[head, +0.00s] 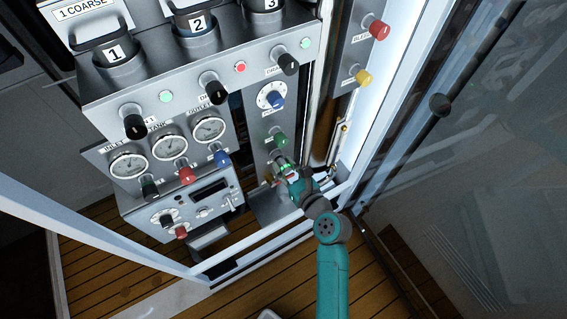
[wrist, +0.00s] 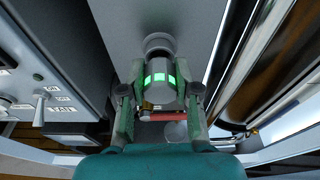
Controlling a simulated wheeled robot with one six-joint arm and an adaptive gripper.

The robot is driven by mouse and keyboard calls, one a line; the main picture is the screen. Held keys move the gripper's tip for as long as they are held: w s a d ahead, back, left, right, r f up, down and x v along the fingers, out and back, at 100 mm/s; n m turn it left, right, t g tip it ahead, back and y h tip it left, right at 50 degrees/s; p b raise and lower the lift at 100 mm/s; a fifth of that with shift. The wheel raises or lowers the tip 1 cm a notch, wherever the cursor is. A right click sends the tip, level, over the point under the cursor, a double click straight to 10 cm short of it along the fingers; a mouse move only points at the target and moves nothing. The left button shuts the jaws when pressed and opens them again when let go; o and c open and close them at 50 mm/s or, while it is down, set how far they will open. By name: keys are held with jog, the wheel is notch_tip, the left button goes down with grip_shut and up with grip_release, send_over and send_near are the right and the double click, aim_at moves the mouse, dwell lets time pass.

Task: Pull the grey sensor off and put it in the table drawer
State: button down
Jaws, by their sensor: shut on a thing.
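The grey sensor (wrist: 160,72) is a short round body with several lit green windows, in the middle of the wrist view. My gripper (wrist: 160,92) is shut on it, one finger on each side. The sensor's far end meets a round grey fitting (wrist: 159,42) in front of the grey panel; I cannot tell whether the two are still joined. No table drawer is seen in either view.
The filling panel (head: 190,100) with gauges (head: 170,149) and knobs stands to the left. A white frame bar (head: 265,246) runs in front and below. A glass door (head: 450,150) is close on the right. Wooden floor (head: 110,250) lies below.

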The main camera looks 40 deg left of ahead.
aim_at(287, 171)
jog(key=shift+f+v, duration=0.2)
jog(key=shift+v, duration=0.75)
jog(key=shift+f+v, duration=0.15)
jog(key=shift+v, duration=0.75)
